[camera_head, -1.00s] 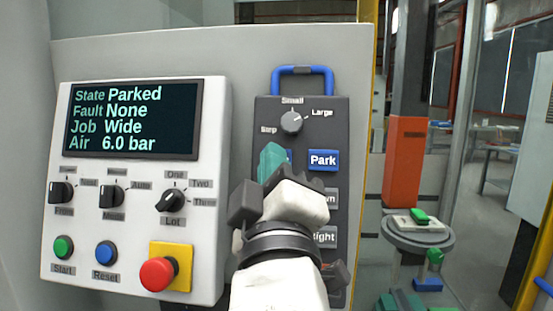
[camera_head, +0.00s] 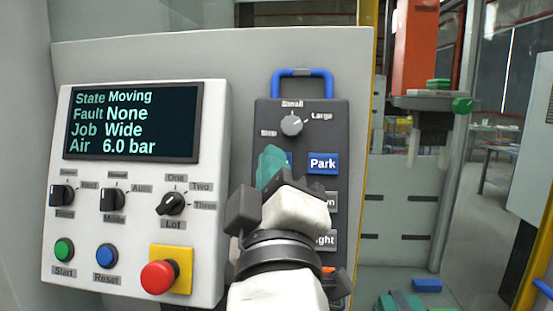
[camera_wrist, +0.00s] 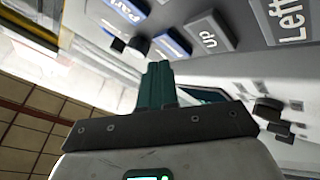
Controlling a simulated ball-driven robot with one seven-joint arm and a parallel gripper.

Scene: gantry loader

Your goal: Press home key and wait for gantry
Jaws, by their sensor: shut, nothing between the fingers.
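My gripper (camera_head: 270,165) is shut and empty, its teal fingers pointing at the dark pendant (camera_head: 262,125). The fingers cover most of a blue key (camera_head: 289,158) left of the Park key (camera_head: 323,162). In the wrist view the fingertips (camera_wrist: 160,68) are close to a blue key (camera_wrist: 173,45); its label is not readable, and I cannot tell if they touch it. The display (camera_head: 132,122) reads State Moving, Fault None, Job Wide, Air 6.0 bar. The orange gantry column (camera_head: 415,45) is raised at right, with its head (camera_head: 435,103) below it.
The white panel has a red stop button (camera_head: 158,276) on yellow, a green Start button (camera_head: 64,250), a blue Reset button (camera_head: 106,254) and several selector knobs. The Up key (camera_wrist: 208,33) and Left key (camera_wrist: 287,18) lie near my fingers. A blue handle (camera_head: 302,72) tops the pendant.

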